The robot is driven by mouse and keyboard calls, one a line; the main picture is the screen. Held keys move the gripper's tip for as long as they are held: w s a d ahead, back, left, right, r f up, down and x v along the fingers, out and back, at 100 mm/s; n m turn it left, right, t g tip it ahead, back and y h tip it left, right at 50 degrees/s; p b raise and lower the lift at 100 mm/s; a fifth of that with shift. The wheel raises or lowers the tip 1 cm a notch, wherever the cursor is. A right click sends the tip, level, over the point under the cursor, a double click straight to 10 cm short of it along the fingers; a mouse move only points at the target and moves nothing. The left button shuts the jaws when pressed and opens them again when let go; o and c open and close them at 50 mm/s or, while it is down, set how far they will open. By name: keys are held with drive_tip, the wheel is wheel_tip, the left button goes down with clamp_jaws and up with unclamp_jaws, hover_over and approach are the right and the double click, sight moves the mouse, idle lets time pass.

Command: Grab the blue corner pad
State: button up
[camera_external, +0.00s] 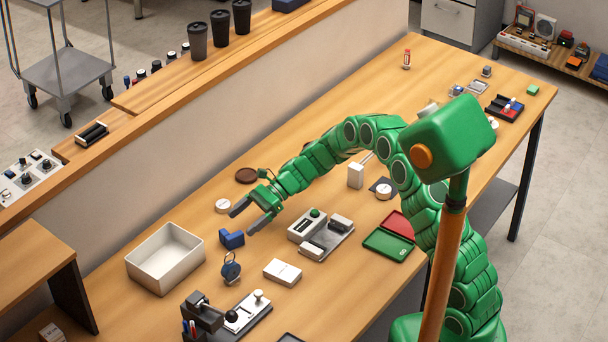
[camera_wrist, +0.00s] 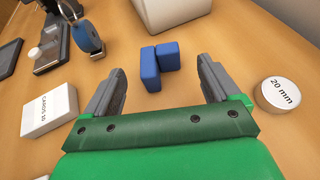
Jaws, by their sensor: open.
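The blue corner pad (camera_external: 231,240) lies on the wooden table, just beyond my fingertips. In the wrist view the blue corner pad (camera_wrist: 150,70) looks L-shaped, made of two short blocks. It sits between the lines of my two fingers, a little ahead of them, with nothing touching it. My gripper (camera_external: 243,222) is open and empty, its two grey fingers spread apart. Both fingers also show in the wrist view, one on each side of the pad.
A white tray (camera_external: 165,258) stands just beyond the pad. A white round disc marked 20 mm (camera_wrist: 280,93) lies right of my fingers in the wrist view. A white card box (camera_wrist: 48,110) lies to the left. A blue round tag (camera_external: 230,270) stands near the pad.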

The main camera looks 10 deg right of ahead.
sight(229, 233)
drive_tip(key=shift+x, duration=3.25)
drive_tip(key=shift+c, duration=0.4)
drive_tip(key=c, duration=1)
